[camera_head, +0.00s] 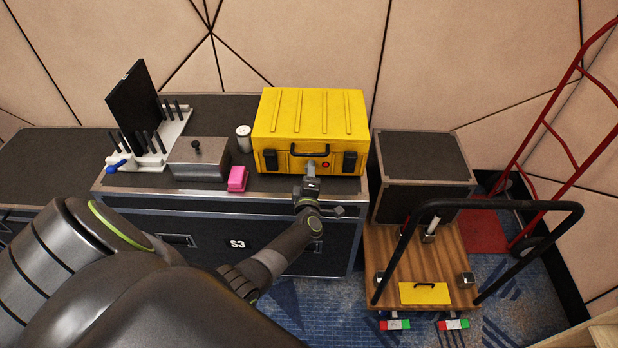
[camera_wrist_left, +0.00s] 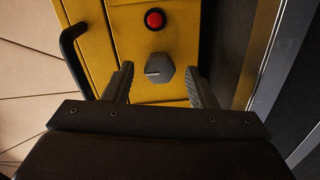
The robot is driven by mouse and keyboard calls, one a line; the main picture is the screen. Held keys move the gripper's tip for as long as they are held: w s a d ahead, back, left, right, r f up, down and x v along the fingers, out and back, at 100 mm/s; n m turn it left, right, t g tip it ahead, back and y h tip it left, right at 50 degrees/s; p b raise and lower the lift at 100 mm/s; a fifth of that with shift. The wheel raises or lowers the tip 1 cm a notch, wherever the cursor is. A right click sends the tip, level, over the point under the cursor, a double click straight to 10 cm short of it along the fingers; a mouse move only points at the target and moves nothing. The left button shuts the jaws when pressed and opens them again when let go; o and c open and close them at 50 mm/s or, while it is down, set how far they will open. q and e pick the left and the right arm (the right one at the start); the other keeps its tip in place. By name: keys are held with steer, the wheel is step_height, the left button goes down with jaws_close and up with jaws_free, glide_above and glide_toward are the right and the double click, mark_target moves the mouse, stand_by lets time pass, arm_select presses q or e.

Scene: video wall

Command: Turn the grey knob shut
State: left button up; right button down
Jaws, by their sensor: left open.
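The grey knob (camera_wrist_left: 158,72) is on the front face of the yellow case (camera_head: 312,115), beside a red button (camera_wrist_left: 154,19). In the left wrist view the knob has a light mark on its face. My left gripper (camera_wrist_left: 158,85) is open, with one finger on each side of the knob and a visible gap to each. In the head view the left gripper (camera_head: 311,172) is at the front of the case and largely covers the knob; the red button (camera_head: 326,165) shows just right of it. My right gripper is not in view.
The case stands on a black flight case (camera_head: 190,230). Left of it are a white cylinder (camera_head: 243,138), a pink block (camera_head: 238,179), a metal box (camera_head: 199,158) and a rack (camera_head: 165,135). The case's black handle (camera_wrist_left: 72,50) is near the left finger. A cart (camera_head: 385,240) stands right.

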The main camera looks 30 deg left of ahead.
arm_select(q)
steer(key=v, duration=1.7)
steer(key=shift+s, duration=0.25)
steer(key=shift+r, duration=0.15)
steer(key=s+d+f+m+g+h, duration=0.2)
steer(key=s+f+m+h, duration=0.35)
steer(key=f, duration=0.55)
steer(key=s+d+f+m+g+h, duration=0.1)
steer(key=s+f+m+g+h, duration=0.1)
steer(key=s+f+m, duration=0.7)
steer(key=s+a+f+m+g, duration=0.2)
steer(key=s+f+g, duration=0.3)
steer(key=s, duration=0.6)
steer(key=s+a+f+m+g, duration=0.3)
steer(key=s+f+m+g, duration=0.1)
steer(key=s+f, duration=0.6)
steer(key=shift+s+m+g+h, duration=0.45)
steer(key=shift+s+m, duration=0.2)
steer(key=shift+s, duration=0.55)
